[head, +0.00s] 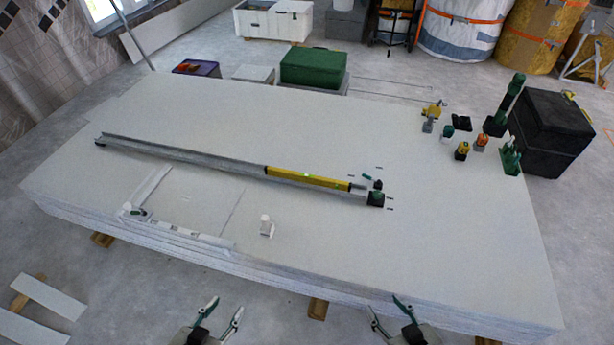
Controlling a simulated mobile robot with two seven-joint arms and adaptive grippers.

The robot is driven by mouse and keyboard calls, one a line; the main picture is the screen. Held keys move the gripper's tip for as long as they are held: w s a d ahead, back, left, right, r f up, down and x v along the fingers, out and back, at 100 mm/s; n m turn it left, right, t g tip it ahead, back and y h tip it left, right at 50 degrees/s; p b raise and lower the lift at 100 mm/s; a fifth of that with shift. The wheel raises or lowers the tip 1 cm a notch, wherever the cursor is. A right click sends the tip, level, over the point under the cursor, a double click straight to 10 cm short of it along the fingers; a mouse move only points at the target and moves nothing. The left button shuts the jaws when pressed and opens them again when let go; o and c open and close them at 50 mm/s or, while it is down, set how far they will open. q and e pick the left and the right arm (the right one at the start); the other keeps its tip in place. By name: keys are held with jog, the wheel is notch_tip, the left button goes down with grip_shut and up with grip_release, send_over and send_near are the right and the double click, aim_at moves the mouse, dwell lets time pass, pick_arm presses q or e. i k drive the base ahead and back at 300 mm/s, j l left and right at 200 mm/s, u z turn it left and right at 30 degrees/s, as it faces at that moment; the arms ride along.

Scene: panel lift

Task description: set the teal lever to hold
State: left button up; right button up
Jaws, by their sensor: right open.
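A small teal lever (367,177) shows beside a dark block at the right end of a long grey rail (200,152) lying on the white panel stack. Small dark marks are around it, too small to read, so I cannot tell its setting. My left gripper (225,311) is open and empty at the bottom of the head view, in front of the stack. My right gripper (385,308) is open and empty at the stack's front edge, well short of the lever.
A yellow level (308,178) lies along the rail. A white frame-like outline (190,200) and a small white block (266,227) are nearer me. Several tools and a black case (550,130) are at the right. The panel's (460,240) right front area is clear.

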aim_at(378, 182)
jog(key=i+j+z, duration=0.5)
jog(key=i+j, duration=0.25)
